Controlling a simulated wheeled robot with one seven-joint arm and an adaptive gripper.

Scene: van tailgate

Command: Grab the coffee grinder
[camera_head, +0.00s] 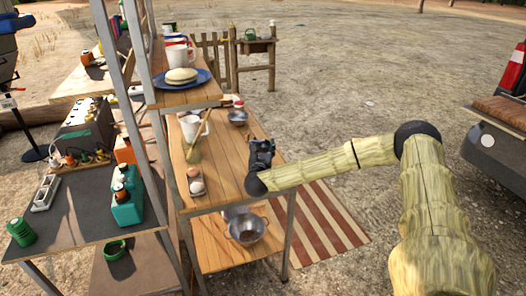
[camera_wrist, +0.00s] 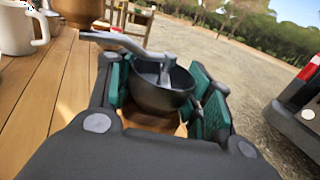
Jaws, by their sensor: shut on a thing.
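The coffee grinder (camera_wrist: 163,98) has a dark bowl-shaped top, a grey crank handle and a wooden lower part. In the wrist view it sits between the green-padded fingers of my gripper (camera_wrist: 165,104), which is shut on it. In the head view my gripper (camera_head: 261,154) is at the right edge of the wooden shelf (camera_head: 222,166). There it hides the grinder, and I cannot tell whether the grinder touches the shelf.
A white mug (camera_wrist: 18,30) and a brown vessel (camera_wrist: 78,8) stand close by on the planks. A blue plate (camera_head: 160,82) is on the upper shelf. Open ground lies to the right.

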